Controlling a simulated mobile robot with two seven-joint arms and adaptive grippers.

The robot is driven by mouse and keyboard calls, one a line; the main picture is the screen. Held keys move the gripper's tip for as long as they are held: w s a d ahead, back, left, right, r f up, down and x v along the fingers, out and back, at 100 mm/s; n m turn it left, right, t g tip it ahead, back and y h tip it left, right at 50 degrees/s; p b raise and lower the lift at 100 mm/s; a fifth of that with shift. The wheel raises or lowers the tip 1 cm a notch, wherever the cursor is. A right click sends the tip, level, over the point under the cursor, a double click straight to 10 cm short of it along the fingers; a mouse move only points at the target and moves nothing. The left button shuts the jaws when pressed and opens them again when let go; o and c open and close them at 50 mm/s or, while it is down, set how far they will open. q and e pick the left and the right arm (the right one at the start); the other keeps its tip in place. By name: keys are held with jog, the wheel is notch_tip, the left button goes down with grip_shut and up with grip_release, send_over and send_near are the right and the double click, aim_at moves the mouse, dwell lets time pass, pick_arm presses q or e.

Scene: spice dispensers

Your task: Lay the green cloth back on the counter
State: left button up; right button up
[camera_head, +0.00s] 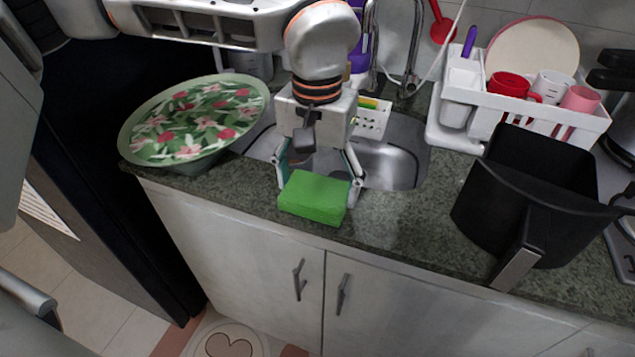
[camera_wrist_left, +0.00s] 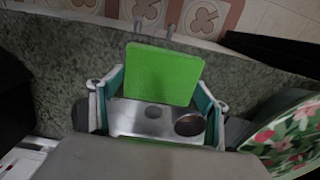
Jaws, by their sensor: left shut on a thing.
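The green cloth (camera_head: 314,196) looks like a thick, flat rectangular block near the counter's front edge, in front of the sink. My left gripper (camera_head: 316,184) reaches down from above and is shut on the cloth, one finger at each side. In the left wrist view the cloth (camera_wrist_left: 162,73) sits between and just beyond the fingertips of my left gripper (camera_wrist_left: 158,92), with the grey counter (camera_wrist_left: 60,60) behind it. Whether the cloth touches the counter or hangs just above it, I cannot tell. My right gripper is not in view.
The steel sink (camera_head: 405,165) lies behind the cloth. A floral bowl (camera_head: 195,115) stands at the left. A black basket with a handle (camera_head: 530,195) and a white dish rack (camera_head: 595,125) stand at the right. Bare counter (camera_head: 410,220) lies between cloth and basket.

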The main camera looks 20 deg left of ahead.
aim_at(317, 188)
pick_arm(q)
jog(key=shift+f, duration=0.1)
jog(key=o, duration=1.1)
notch_tip(317, 188, up, 12)
jog(key=shift+r+p, duration=0.15)
jog(key=shift+p, duration=0.95)
